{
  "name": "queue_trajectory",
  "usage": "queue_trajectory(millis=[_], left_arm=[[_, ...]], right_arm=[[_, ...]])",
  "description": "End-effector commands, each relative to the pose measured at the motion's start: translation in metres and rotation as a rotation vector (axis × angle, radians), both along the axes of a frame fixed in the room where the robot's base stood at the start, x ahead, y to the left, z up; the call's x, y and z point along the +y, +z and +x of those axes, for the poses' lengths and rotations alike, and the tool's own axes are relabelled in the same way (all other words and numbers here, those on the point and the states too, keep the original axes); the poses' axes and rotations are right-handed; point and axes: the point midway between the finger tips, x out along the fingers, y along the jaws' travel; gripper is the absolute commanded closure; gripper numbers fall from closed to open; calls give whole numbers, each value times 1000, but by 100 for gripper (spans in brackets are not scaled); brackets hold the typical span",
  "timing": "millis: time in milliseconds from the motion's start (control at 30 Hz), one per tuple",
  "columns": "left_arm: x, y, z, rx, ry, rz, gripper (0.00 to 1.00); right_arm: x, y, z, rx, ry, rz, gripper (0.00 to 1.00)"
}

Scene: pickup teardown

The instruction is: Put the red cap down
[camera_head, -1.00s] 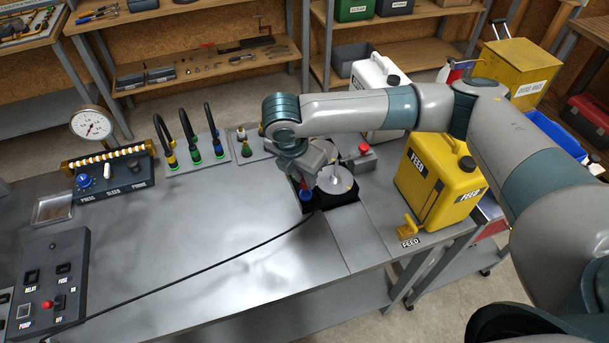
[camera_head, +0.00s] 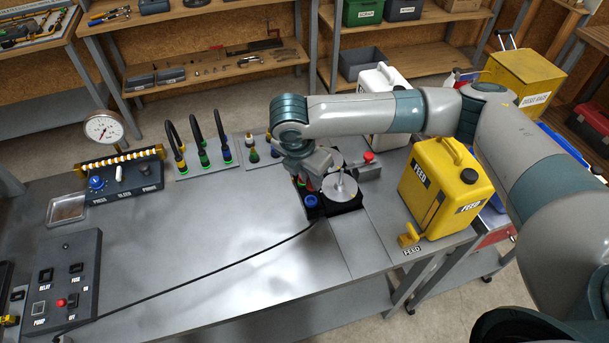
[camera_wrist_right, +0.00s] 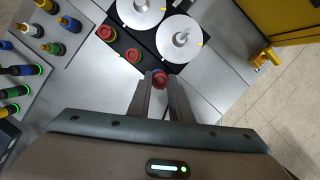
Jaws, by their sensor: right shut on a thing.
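My right gripper (camera_wrist_right: 160,90) points down over the dark base at the right of the bench. It is shut on the red cap (camera_wrist_right: 159,78), which shows between its fingertips in the wrist view with a bit of blue at it. In the head view the right gripper (camera_head: 309,178) mostly hides the cap, and a blue piece (camera_head: 311,201) shows just in front of it. I cannot tell whether the cap touches the base. My left gripper is not in view.
Two pale round discs with spindles (camera_wrist_right: 181,40) sit beside the gripper, with two other red round pieces (camera_wrist_right: 105,33) (camera_wrist_right: 133,55) on the dark plate. A yellow feed can (camera_head: 442,190) stands to the right. The bench's middle is clear except for a black cable (camera_head: 215,267).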

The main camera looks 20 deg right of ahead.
Motion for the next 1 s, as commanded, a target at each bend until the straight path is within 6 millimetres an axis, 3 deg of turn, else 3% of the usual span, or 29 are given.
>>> queue_trajectory(millis=[167,367,1000], left_arm=[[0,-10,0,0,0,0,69],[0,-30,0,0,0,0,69],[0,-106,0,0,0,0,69]], right_arm=[[-4,-2,-1,-2,-111,-1,100],[-12,-4,-6,-2,-390,-1,100],[-38,12,-43,1,-1661,1,100]])
